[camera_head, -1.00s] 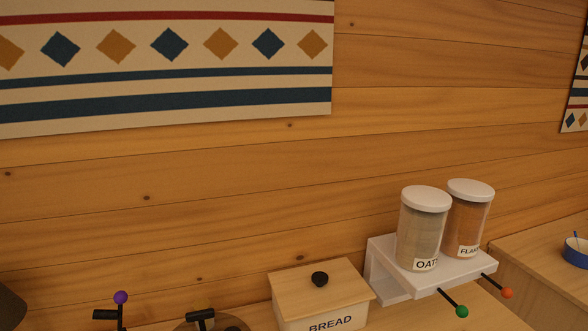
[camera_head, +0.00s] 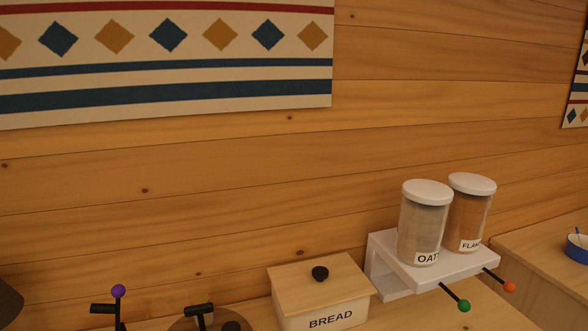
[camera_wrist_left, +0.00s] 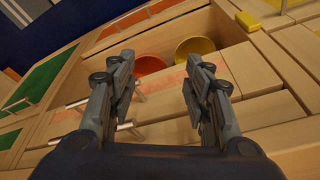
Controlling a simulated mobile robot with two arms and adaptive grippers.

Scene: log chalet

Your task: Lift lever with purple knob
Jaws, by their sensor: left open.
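The lever's purple knob (camera_head: 118,291) shows at the bottom left of the head view. It tops a thin dark upright stem beside a black horizontal piece (camera_head: 102,309); the lower part is cut off by the frame edge. My left gripper (camera_wrist_left: 158,88) shows in the left wrist view with its two fingers spread and nothing between them. It points toward wooden drawers and bowls, and the purple knob is not in that view. My right gripper is in neither view.
A bread box (camera_head: 322,294) stands right of the lever. A white dispenser shelf (camera_head: 445,267) holds two jars and has green (camera_head: 464,306) and orange (camera_head: 510,287) knobs. The left wrist view shows a red bowl (camera_wrist_left: 149,65), a yellow bowl (camera_wrist_left: 194,48) and metal drawer handles.

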